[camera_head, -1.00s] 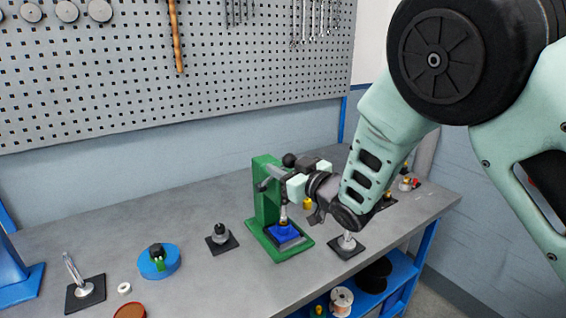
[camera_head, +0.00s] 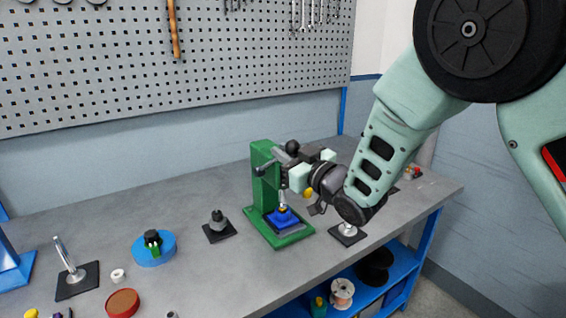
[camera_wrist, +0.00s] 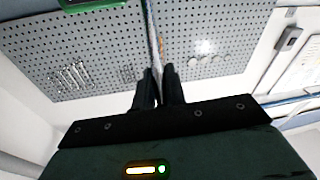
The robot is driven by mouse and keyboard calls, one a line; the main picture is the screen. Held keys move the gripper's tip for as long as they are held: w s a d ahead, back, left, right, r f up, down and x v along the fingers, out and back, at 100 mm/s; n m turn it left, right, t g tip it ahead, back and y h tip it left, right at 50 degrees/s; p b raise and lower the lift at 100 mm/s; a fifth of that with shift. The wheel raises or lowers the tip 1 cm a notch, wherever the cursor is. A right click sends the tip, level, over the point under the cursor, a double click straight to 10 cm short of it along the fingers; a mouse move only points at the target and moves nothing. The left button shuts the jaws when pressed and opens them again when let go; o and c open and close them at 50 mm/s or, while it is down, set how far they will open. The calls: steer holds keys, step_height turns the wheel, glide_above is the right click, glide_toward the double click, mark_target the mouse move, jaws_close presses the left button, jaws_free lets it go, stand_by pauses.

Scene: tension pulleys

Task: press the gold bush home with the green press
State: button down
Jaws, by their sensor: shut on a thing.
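The green press (camera_head: 262,178) stands on the bench, with a grey lever shaft and a black ball knob (camera_head: 292,146) at its top. My gripper (camera_head: 288,155) is at the press head, shut on the lever. In the wrist view a thin grey lever rod (camera_wrist: 151,25) runs between the closed dark fingers (camera_wrist: 158,82). Below the ram, a small gold bush (camera_head: 283,209) sits on the blue block (camera_head: 284,219) on the press base. The ram tip is right above or touching the bush; I cannot tell which, nor how deep the bush sits.
A dark plate with a metal post (camera_head: 348,232) stands right of the press, close under my wrist. A pegboard wall (camera_head: 150,70) is behind.

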steer(key=f+b, duration=0.1)
steer(key=b, duration=0.3)
steer(key=s+d+f+t+y+b, duration=0.1)
steer(key=f+b, duration=0.1)
steer(key=b, duration=0.2)
steer(key=s+f+t+y+b, duration=0.1)
steer(key=b, duration=0.4)
steer(key=shift+d+f+n, duration=0.15)
steer(key=shift+f+n, duration=0.15)
steer(key=shift+s+f, duration=0.15)
stand_by(0.3)
steer(key=c, duration=1.5)
jaws_free()
steer(key=shift+o, duration=0.2)
steer(key=shift+r, duration=0.25)
steer(key=b+v, duration=0.6)
steer(key=v, duration=1.1)
steer(key=shift+f+b, duration=0.3)
